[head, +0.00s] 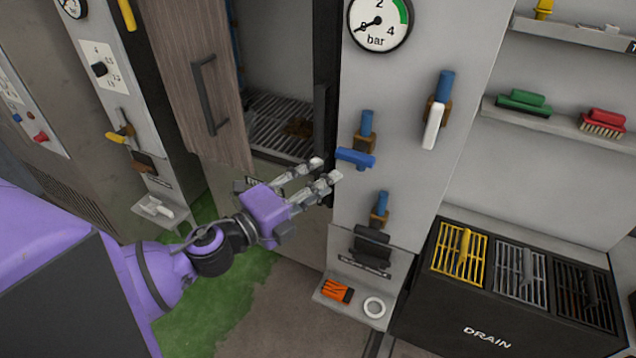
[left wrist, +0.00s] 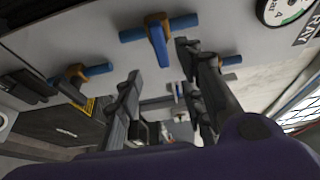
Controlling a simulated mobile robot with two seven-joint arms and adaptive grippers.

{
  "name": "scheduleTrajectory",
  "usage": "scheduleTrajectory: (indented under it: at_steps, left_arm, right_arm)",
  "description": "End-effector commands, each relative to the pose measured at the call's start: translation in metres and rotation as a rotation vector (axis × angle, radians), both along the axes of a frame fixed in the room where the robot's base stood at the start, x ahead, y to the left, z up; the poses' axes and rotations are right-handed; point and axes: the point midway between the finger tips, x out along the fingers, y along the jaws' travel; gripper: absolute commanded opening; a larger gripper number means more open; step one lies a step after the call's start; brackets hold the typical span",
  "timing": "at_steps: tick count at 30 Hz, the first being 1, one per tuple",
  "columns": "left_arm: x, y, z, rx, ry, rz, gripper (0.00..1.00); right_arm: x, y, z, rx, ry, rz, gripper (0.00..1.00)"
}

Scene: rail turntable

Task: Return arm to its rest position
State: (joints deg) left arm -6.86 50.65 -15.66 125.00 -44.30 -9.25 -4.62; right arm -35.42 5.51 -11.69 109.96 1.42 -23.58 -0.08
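My left gripper (head: 327,170) reaches in from the left, purple with grey fingers. Its fingers are spread with nothing between them, and they show apart in the left wrist view too (left wrist: 160,75). The fingertips are close to the blue-handled valve (head: 356,158) on the grey panel; I cannot tell whether they touch it. The blue handle lies sideways in the head view, and it shows in the left wrist view (left wrist: 158,42) beyond the fingers. My right gripper is in neither view.
The grey panel (head: 405,110) also bears a white-handled valve (head: 432,127) and a pressure gauge (head: 379,22). Left of it, a wooden door (head: 192,75) stands beside an open cabinet with a grate (head: 275,122). A black drain box (head: 485,322) stands at lower right.

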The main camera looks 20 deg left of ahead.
Motion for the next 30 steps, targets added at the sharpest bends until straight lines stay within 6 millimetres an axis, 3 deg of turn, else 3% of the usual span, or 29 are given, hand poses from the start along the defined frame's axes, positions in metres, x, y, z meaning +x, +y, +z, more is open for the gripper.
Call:
scheduleTrajectory:
  at_steps: [15,19,22,25,30]
  left_arm:
    - [0.001,0.003,-0.001,-0.016,0.01,0.011,0.36]
    - [0.008,0.019,-0.018,-0.123,0.093,0.077,0.36]
    - [0.002,0.036,-0.067,-0.324,0.246,0.198,0.36]
    - [-0.02,0.046,-0.129,-0.537,0.41,0.33,0.36]
    - [-0.087,0.039,-0.235,-0.895,0.68,0.562,0.36]
  right_arm:
    - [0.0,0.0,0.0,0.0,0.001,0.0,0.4]
    - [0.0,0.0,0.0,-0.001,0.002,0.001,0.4]
    - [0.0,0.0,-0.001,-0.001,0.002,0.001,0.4]
    - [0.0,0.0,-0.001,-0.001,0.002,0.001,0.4]
    - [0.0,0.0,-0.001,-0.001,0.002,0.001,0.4]
